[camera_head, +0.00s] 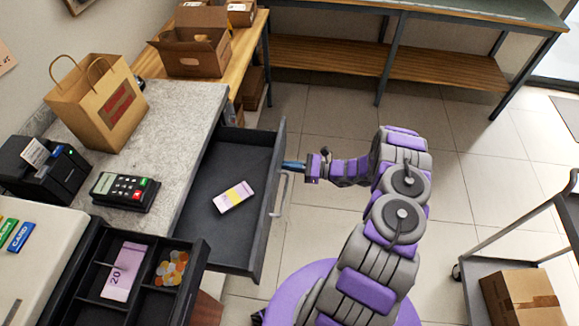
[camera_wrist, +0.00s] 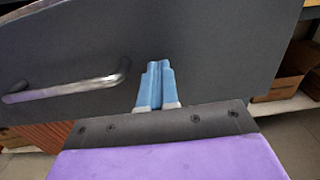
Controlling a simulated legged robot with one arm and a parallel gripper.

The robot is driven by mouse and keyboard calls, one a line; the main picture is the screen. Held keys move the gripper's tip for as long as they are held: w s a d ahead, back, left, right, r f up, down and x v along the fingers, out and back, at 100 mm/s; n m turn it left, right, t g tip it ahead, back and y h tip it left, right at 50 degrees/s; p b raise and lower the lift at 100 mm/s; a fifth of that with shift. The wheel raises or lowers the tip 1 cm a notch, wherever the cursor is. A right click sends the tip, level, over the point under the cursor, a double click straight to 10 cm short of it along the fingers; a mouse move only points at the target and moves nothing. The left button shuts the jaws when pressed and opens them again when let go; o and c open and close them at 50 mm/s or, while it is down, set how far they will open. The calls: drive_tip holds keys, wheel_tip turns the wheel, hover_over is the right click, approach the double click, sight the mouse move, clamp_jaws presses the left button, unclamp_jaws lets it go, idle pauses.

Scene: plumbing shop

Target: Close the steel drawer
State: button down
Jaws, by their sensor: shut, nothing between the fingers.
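The steel drawer (camera_head: 230,178) is dark grey and stands pulled out from under the stone counter in the head view. A pink and yellow banknote bundle (camera_head: 233,197) lies inside it. Its metal bar handle (camera_head: 282,194) is on the outer front face; the handle also shows at the left in the wrist view (camera_wrist: 70,90). My gripper (camera_head: 288,165) is at the drawer's front face, beside the handle toward its far end. In the wrist view my blue fingers (camera_wrist: 157,86) are together, pointing at the front panel, clear of the handle. Whether they touch the panel I cannot tell.
A till tray (camera_head: 193,262) with notes and coins sits open at the lower left. A card terminal (camera_head: 125,191) and paper bag (camera_head: 100,103) stand on the counter. A cart (camera_head: 480,270) with a box is at the right.

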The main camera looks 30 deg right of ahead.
drive_tip(key=p+x, duration=0.2)
drive_tip(key=x, duration=2.2)
drive_tip(key=shift+s+a+f, duration=0.1)
drive_tip(key=shift+a, duration=0.3)
drive_tip(key=shift+w, duration=0.3)
drive_tip(key=shift+a+r, duration=0.2)
drive_tip(key=shift+d, duration=0.1)
